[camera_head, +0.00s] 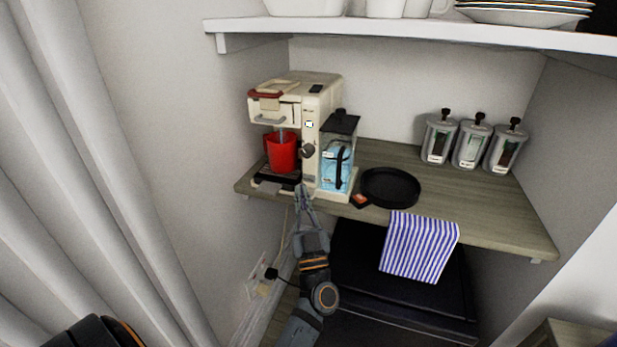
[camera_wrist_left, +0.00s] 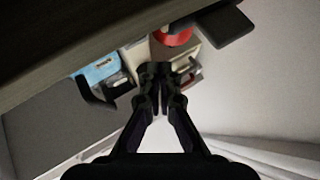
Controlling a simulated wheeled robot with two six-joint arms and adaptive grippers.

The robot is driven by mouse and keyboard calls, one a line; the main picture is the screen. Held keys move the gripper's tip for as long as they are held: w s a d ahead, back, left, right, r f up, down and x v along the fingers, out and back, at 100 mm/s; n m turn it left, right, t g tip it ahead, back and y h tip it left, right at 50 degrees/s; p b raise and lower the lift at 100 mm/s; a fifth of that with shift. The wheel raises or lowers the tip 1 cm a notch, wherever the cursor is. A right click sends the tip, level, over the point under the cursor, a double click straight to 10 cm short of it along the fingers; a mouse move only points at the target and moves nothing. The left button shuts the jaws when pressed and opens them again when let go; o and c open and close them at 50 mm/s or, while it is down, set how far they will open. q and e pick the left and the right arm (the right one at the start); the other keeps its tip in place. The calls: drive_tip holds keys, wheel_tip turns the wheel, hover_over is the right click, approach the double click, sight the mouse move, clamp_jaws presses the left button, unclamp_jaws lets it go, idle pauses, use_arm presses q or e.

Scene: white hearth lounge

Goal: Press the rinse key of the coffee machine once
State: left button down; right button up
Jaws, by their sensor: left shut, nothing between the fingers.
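The cream coffee machine (camera_head: 300,110) stands at the left end of the wooden counter, a red cup (camera_head: 281,152) under its spout. Its front column carries a small lit panel (camera_head: 309,124) and a dark round knob (camera_head: 307,150). I cannot make out which key is the rinse key. My left gripper (camera_head: 302,190) is shut and empty, pointing up just in front of the machine's lower front. In the left wrist view, the closed fingers (camera_wrist_left: 160,72) appear over part of the machine, with the red cup (camera_wrist_left: 173,37) beyond. I cannot tell whether they touch it. My right gripper is not in view.
A blue water tank (camera_head: 338,170) is at the machine's right side. A black round tray (camera_head: 391,187) and a striped cloth (camera_head: 420,246) lie farther right. Several canisters (camera_head: 471,147) stand at the back right. A white shelf (camera_head: 420,32) hangs above; a wall closes the left.

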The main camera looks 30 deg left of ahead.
use_arm(q)
drive_tip(key=s, duration=0.2)
drive_tip(key=shift+s+d+p, duration=0.35)
drive_tip(key=shift+s, duration=0.05)
idle(0.9)
